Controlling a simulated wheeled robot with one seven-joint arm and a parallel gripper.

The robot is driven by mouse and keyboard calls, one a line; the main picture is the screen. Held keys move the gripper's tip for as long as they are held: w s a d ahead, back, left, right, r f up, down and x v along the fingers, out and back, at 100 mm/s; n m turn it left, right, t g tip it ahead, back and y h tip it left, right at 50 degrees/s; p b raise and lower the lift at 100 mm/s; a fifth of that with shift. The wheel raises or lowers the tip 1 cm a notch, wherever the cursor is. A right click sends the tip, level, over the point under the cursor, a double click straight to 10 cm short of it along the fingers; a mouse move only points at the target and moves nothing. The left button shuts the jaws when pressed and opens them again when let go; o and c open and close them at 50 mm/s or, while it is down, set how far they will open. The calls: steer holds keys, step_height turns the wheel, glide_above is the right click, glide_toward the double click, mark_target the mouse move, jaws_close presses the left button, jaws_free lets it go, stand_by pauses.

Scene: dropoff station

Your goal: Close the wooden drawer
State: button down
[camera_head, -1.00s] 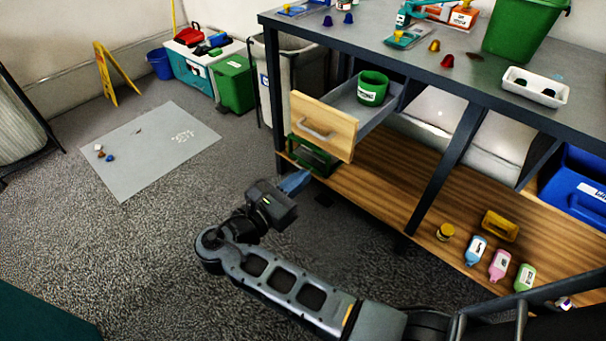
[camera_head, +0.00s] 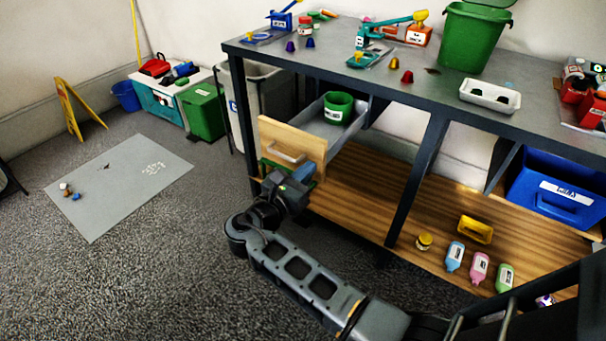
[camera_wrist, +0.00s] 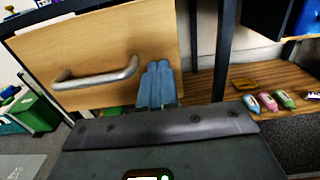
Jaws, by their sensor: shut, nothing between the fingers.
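The wooden drawer (camera_head: 306,142) stands pulled out from under the left end of the workbench, with a green cup (camera_head: 338,107) inside it. Its pale wood front (camera_wrist: 96,47) fills the upper left of the wrist view and carries a curved metal handle (camera_wrist: 97,74). My gripper (camera_head: 303,173) is in front of the drawer front's lower right part. In the wrist view its blue fingers (camera_wrist: 157,84) are shut and empty, to the right of the handle by the front's right edge. I cannot tell whether the fingertips touch the wood.
The grey workbench top (camera_head: 440,85) holds a green bin and several small items. A wooden lower shelf (camera_head: 365,205) holds bottles and a yellow container. A dark bench leg (camera_head: 417,180) stands right of the drawer. Open carpet (camera_head: 130,270) lies to the left.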

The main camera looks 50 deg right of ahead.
mark_target(357, 120)
steer(key=shift+d, duration=0.1)
steer(key=d, duration=2.4)
steer(key=shift+w+d, duration=0.35)
steer(key=shift+w, duration=0.05)
steer(key=shift+d+r, duration=0.1)
steer(key=shift+d, duration=0.45)
steer(key=shift+d+r, duration=0.1)
